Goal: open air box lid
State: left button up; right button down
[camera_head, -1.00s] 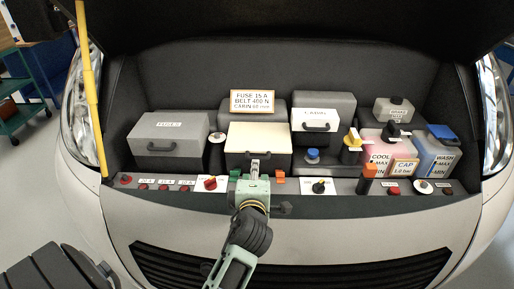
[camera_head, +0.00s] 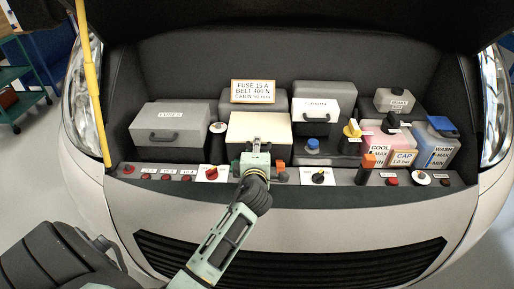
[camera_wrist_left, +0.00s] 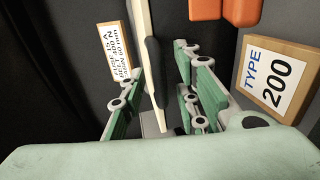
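The air box lid (camera_head: 260,127) is a cream panel on the middle box and looks closed in the head view. In the left wrist view the lid (camera_wrist_left: 139,25) shows edge-on, with its dark handle (camera_wrist_left: 154,68) standing out from it. My left gripper (camera_head: 256,147) is at the lid's front edge and covers the handle in the head view. In the left wrist view its green-padded fingers (camera_wrist_left: 158,100) are apart, with the handle between them. Contact with the handle cannot be told. My right gripper is not in view.
A grey fuse box (camera_head: 170,120) stands left and a white-fronted cabin box (camera_head: 317,110) right. An orange clip (camera_head: 281,166) sits by the lid's front. Knobs and buttons line the front ledge. A yellow prop rod (camera_head: 93,90) rises at left. A TYPE 200 sign (camera_wrist_left: 277,82) is near the gripper.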

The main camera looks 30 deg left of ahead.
pick_arm(q)
grip_shut()
dwell(0.6)
